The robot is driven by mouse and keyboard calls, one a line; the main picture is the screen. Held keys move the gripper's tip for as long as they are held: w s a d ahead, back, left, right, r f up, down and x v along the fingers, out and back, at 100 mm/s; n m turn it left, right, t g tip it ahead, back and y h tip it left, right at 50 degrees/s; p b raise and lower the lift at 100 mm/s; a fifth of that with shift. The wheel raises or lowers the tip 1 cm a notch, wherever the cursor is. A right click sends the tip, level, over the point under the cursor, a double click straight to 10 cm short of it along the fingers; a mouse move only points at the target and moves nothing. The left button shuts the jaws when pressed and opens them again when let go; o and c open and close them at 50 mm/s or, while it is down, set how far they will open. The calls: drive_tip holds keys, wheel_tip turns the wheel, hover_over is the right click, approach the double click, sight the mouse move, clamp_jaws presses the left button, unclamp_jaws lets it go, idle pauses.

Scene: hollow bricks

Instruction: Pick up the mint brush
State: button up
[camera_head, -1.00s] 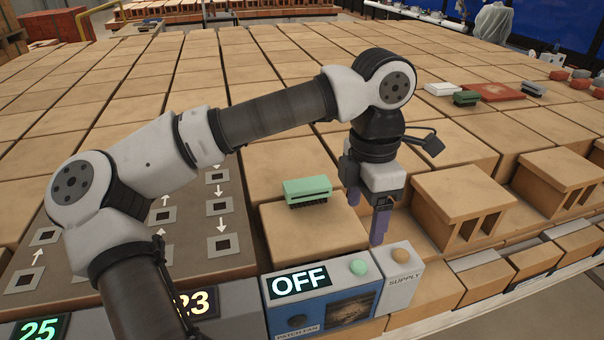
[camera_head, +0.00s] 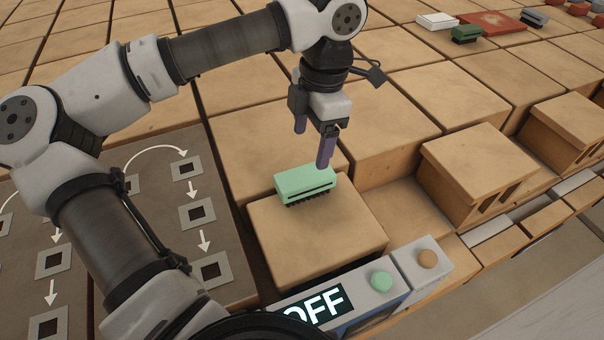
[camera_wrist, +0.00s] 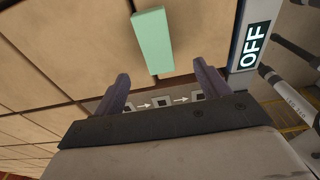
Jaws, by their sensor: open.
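The mint brush (camera_head: 306,182) lies on top of a tan brick, with its dark bristles facing down. In the wrist view the mint brush (camera_wrist: 152,40) shows as a pale green bar ahead of the fingers, between their lines. My gripper (camera_head: 313,142) is open and empty. It is above the brush and a little behind it in the head view, with one finger overlapping the brush's right end in the picture. In the wrist view the two purple fingertips of my gripper (camera_wrist: 159,78) are wide apart. I cannot tell the exact height gap.
A grey control box with an OFF display (camera_head: 315,308) and a mint button (camera_head: 381,281) stands in front of the brick. A dark green brush (camera_head: 466,33), white block (camera_head: 437,20) and red plate (camera_head: 491,23) lie far right. Hollow bricks (camera_head: 478,165) stand right.

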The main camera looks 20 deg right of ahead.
sight(305, 175)
drive_tip(key=f, duration=0.4)
drive_tip(key=f+p, duration=0.1)
drive_tip(key=shift+a+f, duration=0.35)
drive_tip(key=shift+f, duration=0.05)
drive_tip(key=shift+w+a+f+p, duration=0.15)
drive_tip(key=shift+f+p, duration=0.4)
drive_tip(key=shift+f, duration=0.75)
drive_tip(key=shift+w+d+f+p, duration=0.15)
drive_tip(key=shift+f+p, duration=0.35)
drive_tip(key=shift+f, duration=0.8)
drive_tip(key=shift+a, duration=0.1)
drive_tip(key=c, duration=1.1)
drive_tip(key=shift+c, duration=0.2)
wheel_tip(305, 175, up, 20)
drive_tip(key=b, duration=0.3)
drive_tip(key=shift+b, duration=0.3)
drive_tip(key=o, duration=0.5)
drive_tip(key=c, duration=0.3)
